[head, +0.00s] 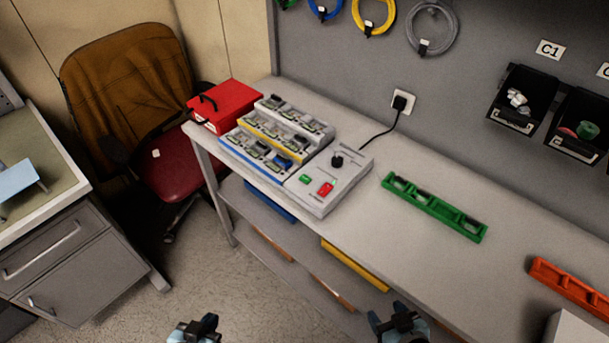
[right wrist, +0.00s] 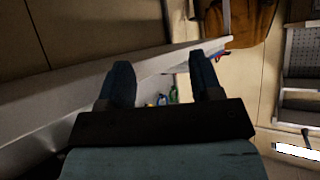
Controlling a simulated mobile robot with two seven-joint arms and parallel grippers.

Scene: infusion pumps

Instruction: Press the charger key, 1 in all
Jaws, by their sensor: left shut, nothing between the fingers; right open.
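The charger (head: 328,184) stands on the bench, with a stepped bank of bays (head: 277,137) on its left and a pale control panel on its right. The panel carries a red key (head: 325,189), a smaller green key (head: 305,179) and a black knob (head: 337,160). My left gripper (head: 209,321) is shut and empty at the bottom of the head view, over the floor and well short of the charger. My right gripper (head: 397,312) is open and empty in front of the bench edge; its two fingers also show in the right wrist view (right wrist: 163,82).
A red case (head: 225,106) stands left of the charger. A green rack (head: 434,206) and an orange rack (head: 571,286) lie to the right on the bench (head: 375,235). A black cable runs to the wall socket (head: 403,102). A chair (head: 185,165) stands left.

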